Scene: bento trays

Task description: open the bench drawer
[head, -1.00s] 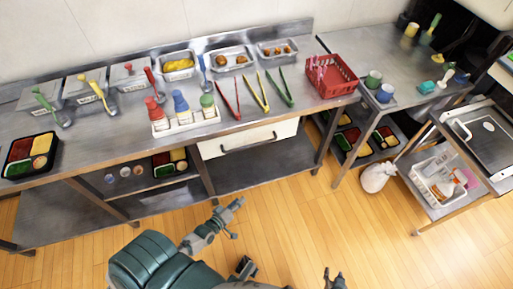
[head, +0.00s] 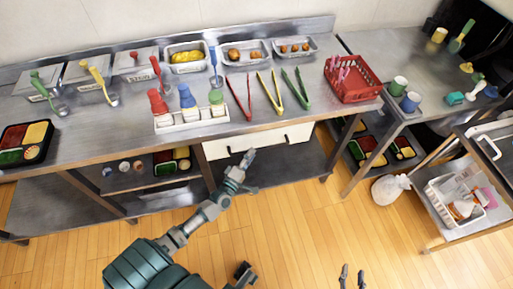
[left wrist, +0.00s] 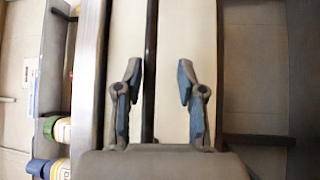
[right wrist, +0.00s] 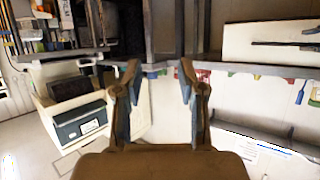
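The white bench drawer (head: 222,150) sits under the middle of the steel bench top and looks closed. Its dark bar handle (head: 270,138) runs along the front, partly hidden by my left gripper. My left gripper (head: 246,163) is open and empty, in front of the drawer. In the left wrist view the open fingers (left wrist: 158,75) point at the white drawer front (left wrist: 174,100), with the dark handle bar (left wrist: 150,70) between them in the picture. Contact cannot be told. My right gripper (head: 352,277) is open and empty, low over the floor; its fingers also show apart in the right wrist view (right wrist: 160,72).
On the bench (head: 120,135) stand a bottle rack (head: 190,124), several tongs, food pans and a red basket (head: 372,92). Shelves with bento trays flank the drawer below. A white sack (head: 389,190) lies at right. The floor in front (head: 300,220) is clear.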

